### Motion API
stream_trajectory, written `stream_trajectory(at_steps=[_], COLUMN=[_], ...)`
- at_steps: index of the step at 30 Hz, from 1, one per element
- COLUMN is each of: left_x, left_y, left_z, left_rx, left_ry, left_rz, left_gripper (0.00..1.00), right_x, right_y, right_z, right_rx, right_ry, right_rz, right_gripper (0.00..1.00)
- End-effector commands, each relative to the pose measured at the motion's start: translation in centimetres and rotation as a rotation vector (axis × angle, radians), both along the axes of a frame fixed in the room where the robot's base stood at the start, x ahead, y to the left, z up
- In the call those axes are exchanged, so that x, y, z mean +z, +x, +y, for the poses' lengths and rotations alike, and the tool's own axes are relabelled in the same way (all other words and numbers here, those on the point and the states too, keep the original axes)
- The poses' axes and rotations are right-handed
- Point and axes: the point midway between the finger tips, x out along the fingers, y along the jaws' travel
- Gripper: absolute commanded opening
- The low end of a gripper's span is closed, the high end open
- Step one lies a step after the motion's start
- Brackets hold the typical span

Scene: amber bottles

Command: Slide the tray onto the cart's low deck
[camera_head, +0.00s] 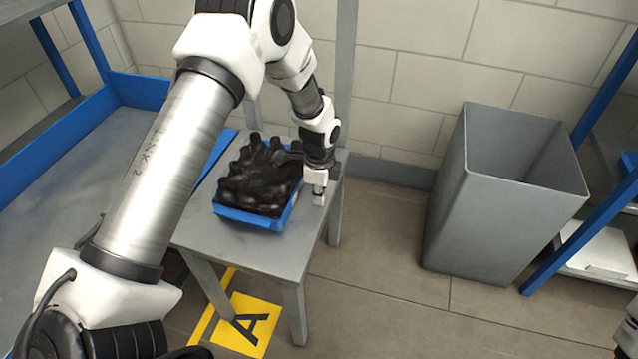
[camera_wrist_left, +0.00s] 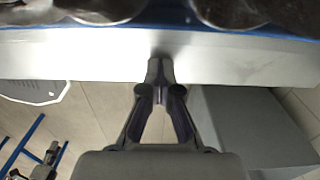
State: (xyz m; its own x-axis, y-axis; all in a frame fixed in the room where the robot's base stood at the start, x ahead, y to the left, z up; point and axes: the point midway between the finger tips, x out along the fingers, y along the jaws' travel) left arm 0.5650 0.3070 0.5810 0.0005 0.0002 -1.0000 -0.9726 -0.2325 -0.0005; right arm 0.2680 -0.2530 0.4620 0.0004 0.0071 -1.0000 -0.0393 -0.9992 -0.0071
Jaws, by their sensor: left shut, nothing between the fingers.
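The blue tray (camera_head: 250,219) sits on a small grey table and is loaded with several dark, glossy bottles (camera_head: 258,178). The cart's low deck (camera_head: 62,190) is a grey surface with blue edging, left of the table and partly hidden by my left arm. My left gripper (camera_head: 319,197) is shut and empty, pointing down just right of the tray, over the table's right part. In the left wrist view, its closed fingertips (camera_wrist_left: 158,64) are over the table's pale edge, with the tray's blue rim (camera_wrist_left: 270,32) and bottles beyond. I cannot tell whether the fingers touch the tray.
The grey table (camera_head: 250,255) has a bare strip in front of the tray. A tall grey bin (camera_head: 495,215) stands on the floor to the right. A blue-framed shelf (camera_head: 580,235) is at the far right. A yellow floor mark (camera_head: 247,325) lies below the table.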

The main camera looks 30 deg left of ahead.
Motion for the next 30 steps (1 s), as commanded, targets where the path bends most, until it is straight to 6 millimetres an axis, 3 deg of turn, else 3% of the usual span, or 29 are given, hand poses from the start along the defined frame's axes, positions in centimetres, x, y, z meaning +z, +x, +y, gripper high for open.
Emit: stream_trajectory(at_steps=[7, 22, 26, 30], left_x=[-0.1, 0.3, 0.8, 0.8], left_y=[-0.9, -1.2, -1.8, -2.8], left_z=[3.5, 4.7, 7.4, 11.5], left_rx=[0.002, 0.003, 0.007, 0.008], left_ry=[-0.001, -0.001, -0.004, -0.003], left_rz=[0.000, 0.002, 0.002, 0.001], left_gripper=[0.00, 0.00, 0.00, 0.00], right_x=[-0.4, 0.4, 2.5, 4.7], right_y=[0.0, 0.0, 0.0, 0.0], right_z=[0.0, 0.0, 0.0, 0.0], right_rx=[0.000, 0.000, 0.000, 0.000], right_ry=[0.000, 0.000, 0.000, 0.000], right_rz=[0.000, 0.000, 0.000, 0.000], right_gripper=[0.40, 0.40, 0.40, 0.40])
